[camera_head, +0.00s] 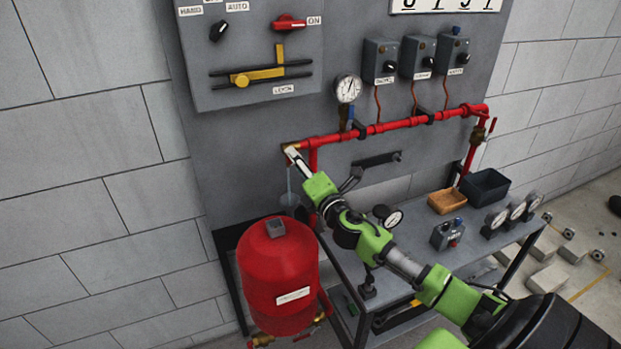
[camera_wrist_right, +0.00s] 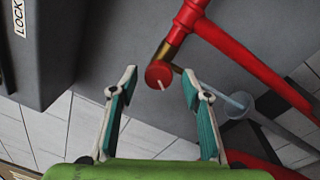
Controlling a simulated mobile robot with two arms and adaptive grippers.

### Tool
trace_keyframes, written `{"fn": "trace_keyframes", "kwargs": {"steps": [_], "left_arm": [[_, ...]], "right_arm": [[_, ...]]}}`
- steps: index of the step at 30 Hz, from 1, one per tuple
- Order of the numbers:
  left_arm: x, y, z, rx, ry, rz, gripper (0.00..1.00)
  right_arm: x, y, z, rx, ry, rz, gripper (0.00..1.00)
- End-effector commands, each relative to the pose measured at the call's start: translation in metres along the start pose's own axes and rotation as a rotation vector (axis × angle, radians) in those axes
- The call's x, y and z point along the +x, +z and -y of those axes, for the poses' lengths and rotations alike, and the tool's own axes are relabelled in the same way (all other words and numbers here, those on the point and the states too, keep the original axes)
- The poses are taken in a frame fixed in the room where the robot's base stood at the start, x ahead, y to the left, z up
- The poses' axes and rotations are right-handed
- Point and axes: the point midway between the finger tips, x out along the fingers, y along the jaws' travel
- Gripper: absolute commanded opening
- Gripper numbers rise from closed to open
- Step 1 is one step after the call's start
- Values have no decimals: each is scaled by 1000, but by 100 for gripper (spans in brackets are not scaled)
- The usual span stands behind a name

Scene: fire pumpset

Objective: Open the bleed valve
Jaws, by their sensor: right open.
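The likely bleed valve is a small round red knob (camera_wrist_right: 158,74) with a white line on its face. It sits on a short brass stub at the red pipe (camera_wrist_right: 250,60) in the right wrist view. My right gripper (camera_wrist_right: 160,84) is open, its two fingers on either side of the knob with gaps between. In the head view my right gripper (camera_head: 296,158) is at the left end of the red pipe (camera_head: 390,126), in front of the panel, and hides most of the knob there. My left gripper is not in view.
A grey funnel-like piece (camera_wrist_right: 240,104) is just right of the knob in the wrist view. A red tank (camera_head: 279,285) stands below my right gripper. A gauge (camera_head: 348,88) and switch boxes (camera_head: 380,62) are on the panel. A bench (camera_head: 480,262) holds trays and gauges.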

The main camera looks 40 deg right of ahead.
Motion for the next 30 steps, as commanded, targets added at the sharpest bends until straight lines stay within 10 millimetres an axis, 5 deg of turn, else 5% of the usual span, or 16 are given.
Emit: {"fn": "trace_keyframes", "kwargs": {"steps": [15, 30], "left_arm": [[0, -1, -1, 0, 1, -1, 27], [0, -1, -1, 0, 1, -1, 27]], "right_arm": [[-84, -1, 1, 1, -2, -1, 44], [-97, 0, 0, 0, 0, 1, 44]]}}
